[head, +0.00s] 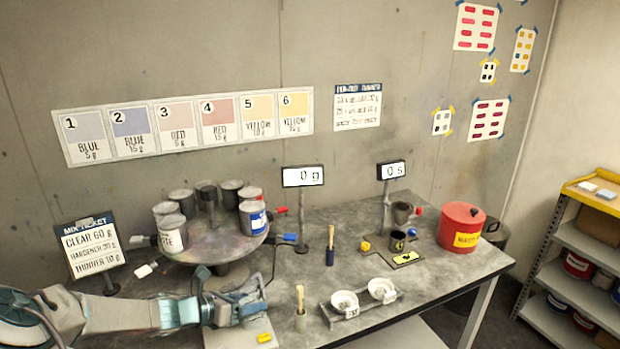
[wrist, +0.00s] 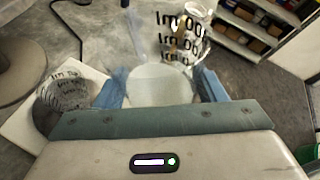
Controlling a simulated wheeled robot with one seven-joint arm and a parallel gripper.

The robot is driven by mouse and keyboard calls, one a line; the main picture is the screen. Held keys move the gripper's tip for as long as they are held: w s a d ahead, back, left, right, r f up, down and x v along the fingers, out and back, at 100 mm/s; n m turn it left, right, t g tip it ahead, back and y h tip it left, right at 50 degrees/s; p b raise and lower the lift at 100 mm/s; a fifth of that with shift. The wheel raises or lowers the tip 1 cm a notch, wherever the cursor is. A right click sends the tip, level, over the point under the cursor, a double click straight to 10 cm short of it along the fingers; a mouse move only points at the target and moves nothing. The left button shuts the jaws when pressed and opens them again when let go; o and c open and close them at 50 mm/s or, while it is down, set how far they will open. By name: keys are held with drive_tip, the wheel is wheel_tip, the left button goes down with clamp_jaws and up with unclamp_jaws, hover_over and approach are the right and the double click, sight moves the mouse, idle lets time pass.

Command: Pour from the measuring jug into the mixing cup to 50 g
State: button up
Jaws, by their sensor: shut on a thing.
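My gripper (wrist: 160,92) is shut on a pale, see-through vessel, which I take to be the measuring jug (wrist: 160,84). Black markings show just beyond the fingers. A clear cup with black markings, apparently the mixing cup (wrist: 65,93), stands on the white scale pad (wrist: 22,128), left of the fingers in the wrist view. In the head view my gripper (head: 232,297) is low, just above or behind the scale pad (head: 243,333); jug and cup are hard to make out there. The scale display (head: 303,176) reads 0 g. No stream is visible.
A round turntable (head: 212,242) with several cans stands behind my gripper. A red waste can (head: 461,227) stands further right. The front right of the bench is clear.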

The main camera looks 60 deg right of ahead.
drive_tip(key=shift+w+d+f+n+p, duration=0.15)
drive_tip(key=shift+w+p, duration=0.1)
drive_tip(key=shift+w, duration=0.15)
drive_tip(key=shift+w+f+n+p, duration=0.1)
drive_tip(key=shift+w+n+p, duration=0.05)
drive_tip(key=shift+w+p, duration=0.15)
drive_tip(key=shift+w+d+f+n+g, duration=0.1)
drive_tip(key=shift+w+f+n+g, duration=0.25)
drive_tip(key=shift+w, duration=0.5)
drive_tip(key=shift+w+n+g, duration=0.25)
drive_tip(key=shift+n+g, duration=0.2)
drive_tip(key=shift+n, duration=0.1)
idle(0.6)
